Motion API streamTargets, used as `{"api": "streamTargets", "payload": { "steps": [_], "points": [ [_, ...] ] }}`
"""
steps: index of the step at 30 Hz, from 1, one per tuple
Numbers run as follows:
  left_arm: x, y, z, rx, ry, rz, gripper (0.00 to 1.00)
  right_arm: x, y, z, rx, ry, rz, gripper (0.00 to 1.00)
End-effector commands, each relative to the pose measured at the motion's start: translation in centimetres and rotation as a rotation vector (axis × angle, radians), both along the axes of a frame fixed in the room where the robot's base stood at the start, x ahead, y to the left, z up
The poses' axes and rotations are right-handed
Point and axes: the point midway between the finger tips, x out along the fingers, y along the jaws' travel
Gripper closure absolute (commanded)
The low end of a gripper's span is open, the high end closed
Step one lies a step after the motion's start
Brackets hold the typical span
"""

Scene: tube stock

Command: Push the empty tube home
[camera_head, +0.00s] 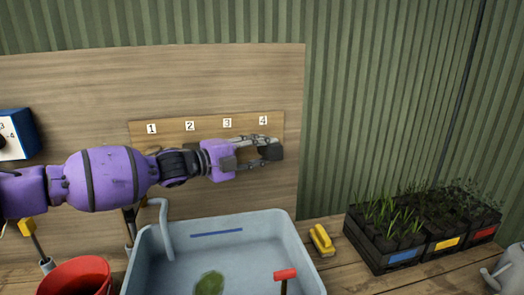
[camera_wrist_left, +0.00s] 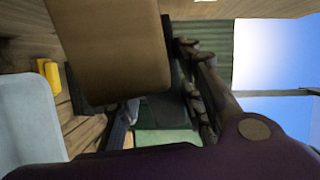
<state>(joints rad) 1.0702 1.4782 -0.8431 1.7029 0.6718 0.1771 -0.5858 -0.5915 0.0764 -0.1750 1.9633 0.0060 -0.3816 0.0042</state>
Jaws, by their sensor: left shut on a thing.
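A wooden strip (camera_head: 207,122) on the upright board bears labels 1 to 4. My left gripper (camera_head: 268,147) is in front of its right end, just below label 4 (camera_head: 263,120). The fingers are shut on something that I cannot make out. In the left wrist view, linked finger parts (camera_wrist_left: 195,85) show beside a large, blurred tan block (camera_wrist_left: 118,45), whose identity I cannot tell. No tube can be made out in either view. My left forearm and hand cover the area below labels 1 to 3. My right gripper is not in view.
A pale blue basin (camera_head: 240,222) stands below my left arm, with a red bucket (camera_head: 85,268) to its left. A yellow brush (camera_head: 321,240) lies right of the basin. Planter crates (camera_head: 385,250) stand farther right. The space right of the board is clear.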

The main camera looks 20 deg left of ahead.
Motion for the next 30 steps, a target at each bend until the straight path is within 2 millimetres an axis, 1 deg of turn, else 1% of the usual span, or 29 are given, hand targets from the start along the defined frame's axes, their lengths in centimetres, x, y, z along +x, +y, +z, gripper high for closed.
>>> {"api": "streamTargets", "payload": {
  "steps": [1,16,30],
  "points": [
    [0.11,0.30,-0.12,0.002,0.002,0.006,0.86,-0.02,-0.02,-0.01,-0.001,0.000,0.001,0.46],
    [0.10,0.30,-0.19,0.003,0.003,0.005,0.86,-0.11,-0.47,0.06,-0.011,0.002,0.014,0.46],
    [0.08,0.28,-0.24,0.002,0.004,0.006,0.86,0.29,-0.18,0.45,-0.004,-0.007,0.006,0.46]
  ]
}}
